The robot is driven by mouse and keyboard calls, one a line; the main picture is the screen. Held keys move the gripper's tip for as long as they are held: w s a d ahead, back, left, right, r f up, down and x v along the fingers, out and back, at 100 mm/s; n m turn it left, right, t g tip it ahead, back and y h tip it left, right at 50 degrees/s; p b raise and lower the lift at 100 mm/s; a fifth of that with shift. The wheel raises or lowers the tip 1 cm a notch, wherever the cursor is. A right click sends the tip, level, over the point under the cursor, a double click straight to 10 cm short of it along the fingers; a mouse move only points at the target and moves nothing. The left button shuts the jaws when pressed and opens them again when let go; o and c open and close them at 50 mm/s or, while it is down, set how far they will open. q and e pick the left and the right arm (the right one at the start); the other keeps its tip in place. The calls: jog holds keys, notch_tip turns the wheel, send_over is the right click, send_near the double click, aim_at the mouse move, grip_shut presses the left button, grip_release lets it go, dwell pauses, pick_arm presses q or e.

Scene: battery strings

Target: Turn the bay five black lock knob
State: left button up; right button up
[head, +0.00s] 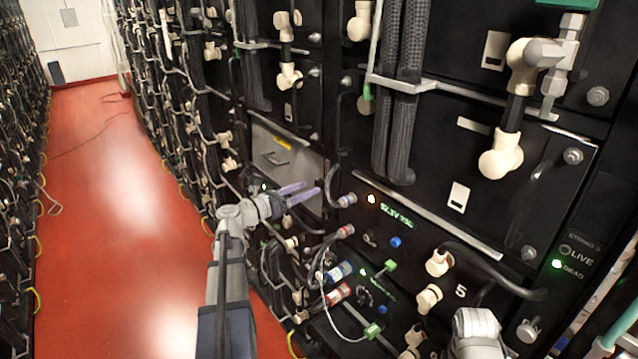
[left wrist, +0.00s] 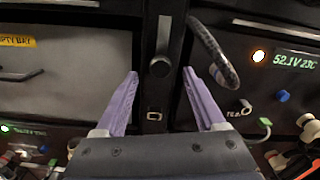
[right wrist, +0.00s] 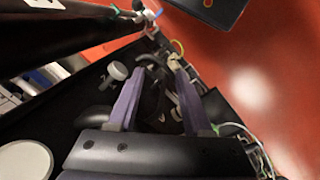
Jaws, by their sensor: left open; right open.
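The label 5 (head: 460,292) shows on a black panel at the lower right of the head view. A dark round knob (left wrist: 160,67) shows on the post between two bays in the left wrist view; I cannot tell whether it is the bay five lock knob. My left gripper (head: 303,193) is open and empty before the rack; its fingertips (left wrist: 160,80) are on either side of that knob in the picture, apart from it. My right gripper (right wrist: 158,75) is open above cables and a pale round knob (right wrist: 117,70). Its fingers are hidden in the head view.
A grey bay front with a yellow label (head: 282,143) stands left of the module with a green readout (head: 396,214). Cables and cream connectors (head: 438,262) stick out. A LIVE/DEAD panel (head: 575,262) is at the right edge.

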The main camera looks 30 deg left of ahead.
aim_at(317, 184)
pick_arm(q)
jog(key=shift+x, duration=2.8)
grip_shut()
